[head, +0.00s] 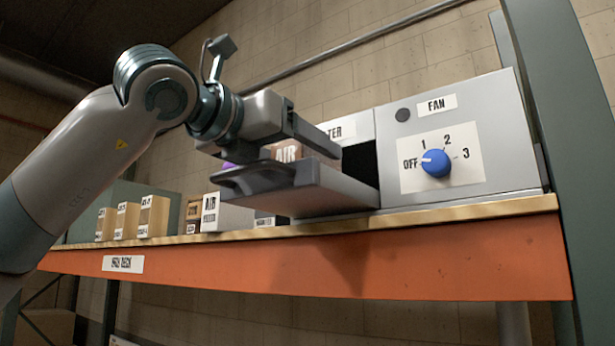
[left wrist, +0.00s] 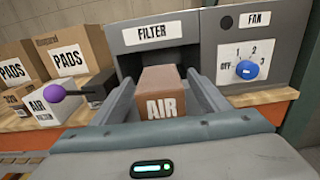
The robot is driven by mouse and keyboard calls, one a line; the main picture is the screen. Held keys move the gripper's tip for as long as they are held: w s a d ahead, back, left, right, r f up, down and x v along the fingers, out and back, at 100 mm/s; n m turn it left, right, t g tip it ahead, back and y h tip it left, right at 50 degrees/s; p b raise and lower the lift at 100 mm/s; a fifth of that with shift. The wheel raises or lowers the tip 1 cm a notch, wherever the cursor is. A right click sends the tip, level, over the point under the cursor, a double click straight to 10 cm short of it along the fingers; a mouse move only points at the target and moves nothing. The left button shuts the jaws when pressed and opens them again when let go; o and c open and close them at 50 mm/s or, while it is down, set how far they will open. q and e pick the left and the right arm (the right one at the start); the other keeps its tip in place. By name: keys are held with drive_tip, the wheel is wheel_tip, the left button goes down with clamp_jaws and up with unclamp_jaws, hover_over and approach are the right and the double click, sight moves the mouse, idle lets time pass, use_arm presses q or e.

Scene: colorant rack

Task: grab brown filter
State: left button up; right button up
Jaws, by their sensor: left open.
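The brown filter (left wrist: 162,80) is a brown block marked AIR. It sits in the open drawer (head: 335,195) that sticks out of the grey filter unit (left wrist: 165,16). In the head view the filter (head: 318,158) is partly hidden by my left gripper (head: 318,150). In the left wrist view my left gripper (left wrist: 163,80) is open, with one finger on each side of the filter. I cannot tell whether the fingers touch it. My right gripper is in neither view.
A fan box with a blue knob (head: 435,163) stands right of the filter unit. A purple ball on a black rod (left wrist: 54,92) sticks out left. Cartons marked PADS (left wrist: 75,60) and a white AIR box (head: 226,214) stand left on the orange-fronted shelf (head: 400,262).

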use_arm(q)
drive_tip(key=c, duration=1.1)
drive_tip(key=shift+r, duration=0.2)
drive_tip(key=shift+r+b, duration=0.55)
drive_tip(key=shift+r, duration=0.25)
wheel_tip(320, 180, up, 2)
drive_tip(key=shift+r+b, duration=0.1)
drive_tip(key=shift+b, duration=0.25)
drive_tip(key=shift+s+d+r+b, duration=0.5)
drive_tip(key=shift+s+d+r, duration=0.7)
drive_tip(key=shift+s, duration=0.35)
drive_tip(key=shift+s+d+r+b, duration=0.45)
drive_tip(key=shift+s+d+r, duration=0.75)
drive_tip(key=shift+s, duration=0.3)
drive_tip(key=shift+s+d+r+b, duration=0.5)
drive_tip(key=shift+s+d+r, duration=0.55)
drive_tip(key=shift+s+d, duration=0.4)
drive_tip(key=shift+a, duration=0.2)
